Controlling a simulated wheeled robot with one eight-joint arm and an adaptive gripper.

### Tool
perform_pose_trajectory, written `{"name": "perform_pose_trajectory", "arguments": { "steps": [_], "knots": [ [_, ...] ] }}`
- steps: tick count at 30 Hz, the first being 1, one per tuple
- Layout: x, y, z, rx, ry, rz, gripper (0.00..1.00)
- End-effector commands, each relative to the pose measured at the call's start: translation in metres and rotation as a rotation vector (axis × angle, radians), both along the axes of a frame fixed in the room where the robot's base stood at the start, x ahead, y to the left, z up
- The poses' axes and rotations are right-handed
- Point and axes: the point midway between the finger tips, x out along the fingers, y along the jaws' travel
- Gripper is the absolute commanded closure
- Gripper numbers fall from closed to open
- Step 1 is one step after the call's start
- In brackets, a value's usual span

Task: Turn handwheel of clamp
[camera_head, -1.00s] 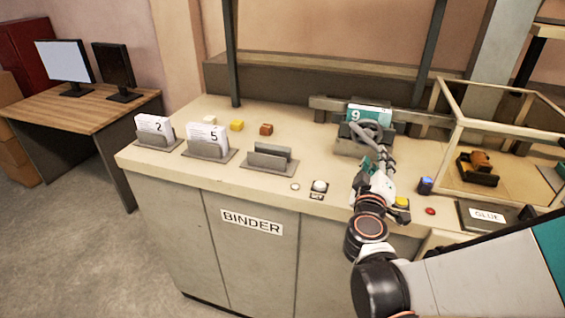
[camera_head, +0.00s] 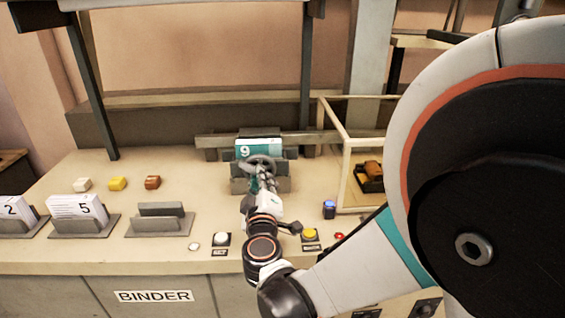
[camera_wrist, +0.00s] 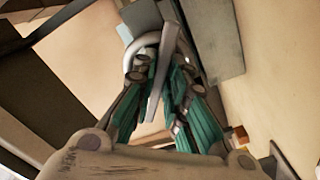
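The clamp's handwheel (camera_head: 263,162) is a grey ring on the front of the grey clamp (camera_head: 280,184), at the back of the counter. A teal binder marked 9 (camera_head: 258,146) stands in the clamp behind the wheel. My gripper (camera_head: 265,178) is at the handwheel. In the wrist view, the wheel's pale rim (camera_wrist: 133,52) curves around the fingertips, and a grey bar of it runs between the two teal-padded fingers. The fingers of my gripper (camera_wrist: 162,66) look closed on this bar; the exact contact is partly hidden.
Card holders (camera_head: 160,224), white and yellow buttons (camera_head: 310,234), and a blue button (camera_head: 329,209) are on the counter (camera_head: 110,245). A framed glass case (camera_head: 346,170) stands right of the clamp. My arm blocks the right side.

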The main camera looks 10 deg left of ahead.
Motion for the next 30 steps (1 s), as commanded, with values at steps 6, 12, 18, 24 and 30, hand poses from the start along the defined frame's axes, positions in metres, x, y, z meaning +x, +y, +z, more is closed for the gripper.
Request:
{"name": "perform_pose_trajectory", "arguments": {
  "steps": [6,12,18,24,30],
  "knots": [
    [0.0001,-0.0001,-0.0001,0.0,0.0,0.0,1.0],
    [0.0002,-0.0002,-0.0002,-0.022,-0.005,0.0,1.0],
    [0.0004,-0.0004,0.0,-0.108,-0.026,0.0,1.0],
    [0.0003,-0.0011,0.0005,-0.263,-0.063,0.0,1.0],
    [0.0002,-0.0016,0.0017,-0.446,-0.107,0.0,1.0]
  ]
}}
